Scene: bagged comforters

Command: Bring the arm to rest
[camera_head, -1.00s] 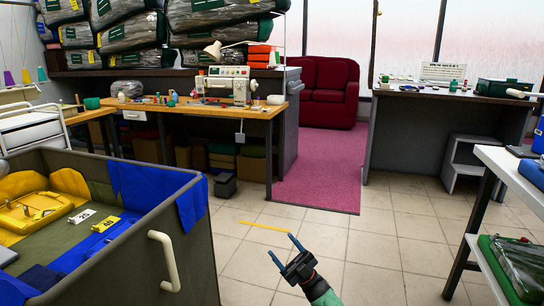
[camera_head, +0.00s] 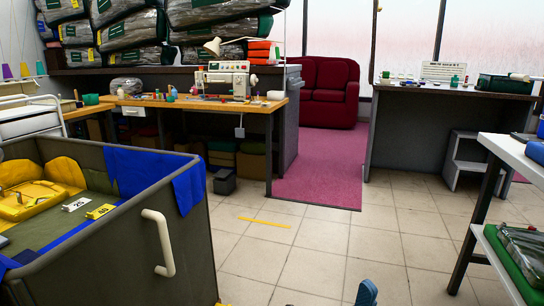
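Only a blue fingertip of my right gripper (camera_head: 367,292) shows, at the bottom edge right of centre, over the tiled floor. The rest of that gripper is cut off, so its opening cannot be told. No object shows at the fingertip. A bagged item (camera_head: 526,252) in clear wrap with green lies on the lower shelf at the right edge.
A grey bin (camera_head: 118,258) with blue and yellow cloth and numbered tags stands at left. A white-topped table (camera_head: 520,152) is at right. Bagged comforters (camera_head: 120,38) fill the back shelf. Tiled floor (camera_head: 305,250) between is open.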

